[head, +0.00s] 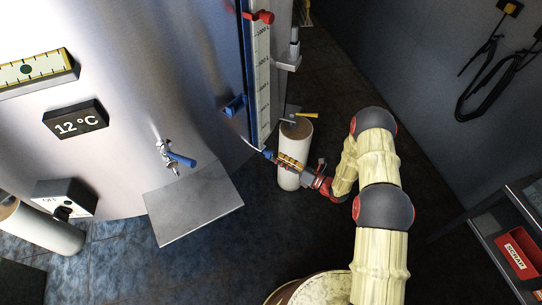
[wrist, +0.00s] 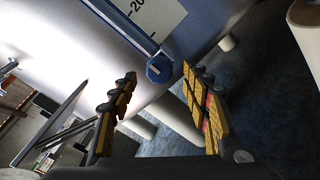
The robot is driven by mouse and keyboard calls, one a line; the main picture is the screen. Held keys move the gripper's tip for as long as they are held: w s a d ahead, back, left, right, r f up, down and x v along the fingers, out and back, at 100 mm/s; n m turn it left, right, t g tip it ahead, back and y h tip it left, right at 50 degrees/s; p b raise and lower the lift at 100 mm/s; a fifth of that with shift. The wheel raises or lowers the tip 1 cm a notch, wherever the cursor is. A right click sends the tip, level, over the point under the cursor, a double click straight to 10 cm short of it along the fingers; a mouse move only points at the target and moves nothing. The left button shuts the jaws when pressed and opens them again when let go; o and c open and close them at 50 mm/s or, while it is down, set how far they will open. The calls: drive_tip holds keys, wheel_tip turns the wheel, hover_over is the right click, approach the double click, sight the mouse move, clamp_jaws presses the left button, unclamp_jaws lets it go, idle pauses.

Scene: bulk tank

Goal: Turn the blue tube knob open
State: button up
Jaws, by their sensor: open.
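The blue tube knob (head: 235,104) sits low on the upright level gauge (head: 262,75) on the tank's side. In the wrist view the round blue knob (wrist: 159,69) shows just below the end of the numbered scale (wrist: 152,16), between the two fingertips in the picture. My gripper (head: 272,156) is open and empty, below and to the right of the knob in the head view. Its two yellow, dark-tipped fingers (wrist: 158,80) stand apart on either side of the knob's image. I see no finger touching it; the remaining distance is hard to judge.
A tap with a blue handle (head: 181,160) is on the tank above a grey metal plate (head: 195,210). A pale cylindrical leg (head: 290,180) stands behind my gripper. A red box (head: 518,253) is at right.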

sight(271, 155)
drive_tip(key=b+x, duration=0.1)
drive_tip(key=x, duration=0.3)
drive_tip(key=shift+w+a, duration=0.25)
drive_tip(key=shift+a, duration=0.1)
drive_tip(key=c, duration=0.3)
drive_tip(key=c, duration=0.8)
drive_tip(key=shift+c, duration=0.3)
